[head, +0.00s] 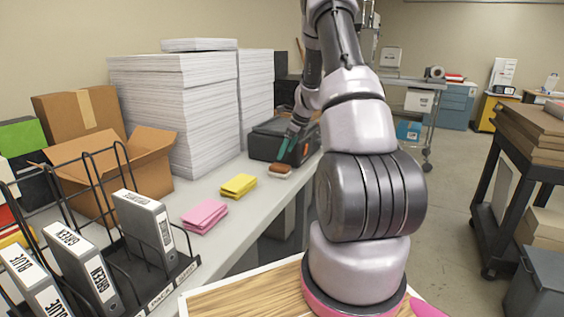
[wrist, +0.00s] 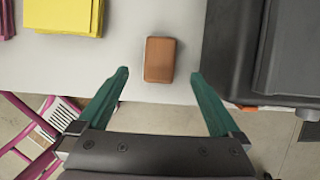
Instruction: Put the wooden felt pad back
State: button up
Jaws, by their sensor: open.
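The wooden felt pad (wrist: 159,60) is a small brown block lying on the grey table top. In the head view the felt pad (head: 281,169) shows brown on top with a pale lower part, near the table's front edge. My gripper (wrist: 160,85) is open, with its two green fingers spread to either side in line with the pad. In the wrist view the pad lies just ahead of the fingertips, between their lines and apart from both. In the head view my gripper (head: 290,150) is just above and behind the pad.
A dark grey machine (wrist: 235,50) stands close right of the pad. Yellow cloths (head: 238,186) and pink cloths (head: 205,215) lie to the left along the table (head: 262,205). Tall paper stacks (head: 180,110) and an open carton (head: 130,175) stand behind. Bare table separates the pad from the yellow cloths.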

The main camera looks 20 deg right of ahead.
jog(key=s+a+r+n, duration=0.3)
jog(key=s+a+r, duration=0.1)
jog(key=r, duration=0.4)
jog(key=s+a+r+n+t, duration=0.1)
jog(key=s+a+r+n, duration=0.25)
jog(key=r, duration=0.35)
jog(key=s+a+r+n, duration=0.4)
jog(key=r, duration=0.4)
jog(key=s+a+r+n+t, duration=0.1)
jog(key=s+a+r+n, duration=0.1)
jog(key=s, duration=0.5)
jog(key=s+a+r+n, duration=0.3)
jog(key=s+n, duration=0.4)
jog(key=s, duration=0.1)
jog(key=s+a+r+n+t, duration=0.1)
jog(key=s+a+r+n, duration=0.1)
jog(key=s+n, duration=0.3)
jog(key=s+a, duration=0.1)
jog(key=s, duration=0.1)
jog(key=shift+s+a+r+t+h, duration=0.3)
jog(key=shift+s+a+h, duration=0.05)
jog(key=shift+s+h, duration=0.05)
